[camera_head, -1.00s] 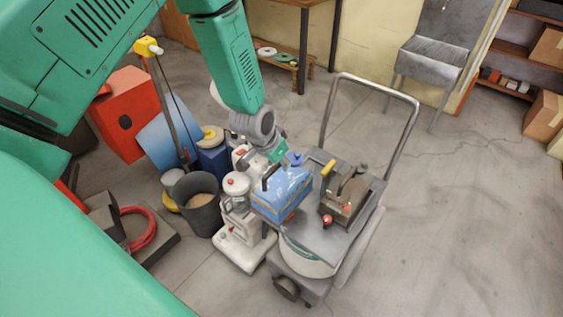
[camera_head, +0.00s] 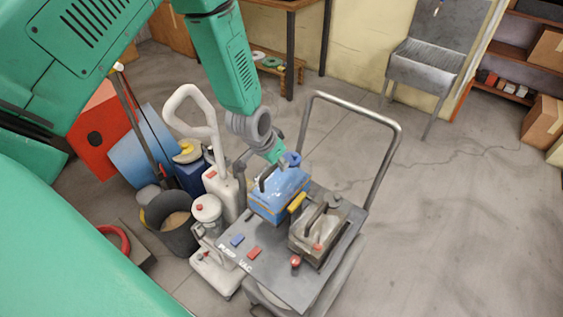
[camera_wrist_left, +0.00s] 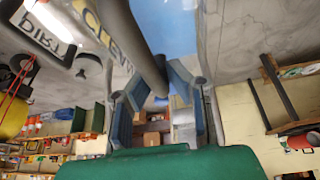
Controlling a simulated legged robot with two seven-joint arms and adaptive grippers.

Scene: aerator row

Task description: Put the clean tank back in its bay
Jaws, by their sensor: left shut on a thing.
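The clean tank (camera_head: 280,198) is a translucent blue box with a dark handle and a blue cap. My left gripper (camera_head: 268,168) is above it, shut on its handle, and holds it at the far left part of the grey cart's deck (camera_head: 270,278). In the left wrist view the dark handle (camera_wrist_left: 135,45) runs between the fingers, with the blue tank body (camera_wrist_left: 185,35) behind. A brownish tank (camera_head: 318,235) stands on the deck beside it, with a yellow latch (camera_head: 297,203) between. I cannot tell whether the tank's underside touches the deck. My right gripper is out of view.
Blue and red switches lie by "PUMP VAC" lettering on the near deck. A bent metal push handle (camera_head: 385,165) rises behind the deck. A white jug (camera_head: 225,192), a white machine (camera_head: 210,270) and a dark bucket (camera_head: 172,222) crowd the left. Floor at right is free.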

